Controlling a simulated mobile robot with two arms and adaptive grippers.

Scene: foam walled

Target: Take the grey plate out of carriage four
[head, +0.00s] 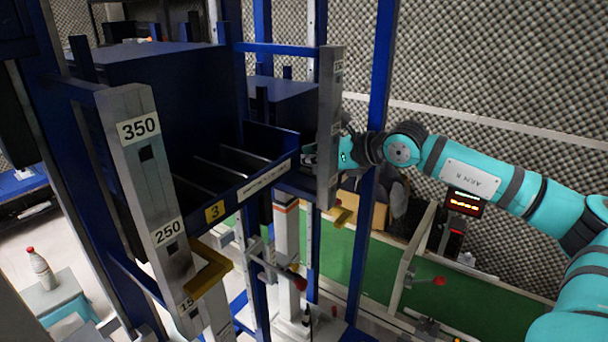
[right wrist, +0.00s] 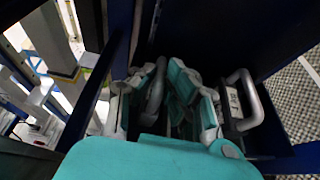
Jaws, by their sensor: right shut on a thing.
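My right gripper (head: 318,156) reaches in from the right, behind a grey post, to the end of a dark blue carriage. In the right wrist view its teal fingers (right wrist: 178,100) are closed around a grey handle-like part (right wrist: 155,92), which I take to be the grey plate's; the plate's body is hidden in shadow. A second grey handle (right wrist: 246,100) with a white label stands just right of the fingers, apart from them. The open-topped blue carriage (head: 265,180) in the head view bears a yellow 3 tag; no four shows. My left gripper is not in view.
Grey posts marked 350 and 250 (head: 150,190) and blue uprights (head: 378,90) frame the carriages closely. A blue wall (right wrist: 110,70) stands close left of the fingers. A green surface (head: 480,285) lies below my right arm. A bottle (head: 40,268) stands at lower left.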

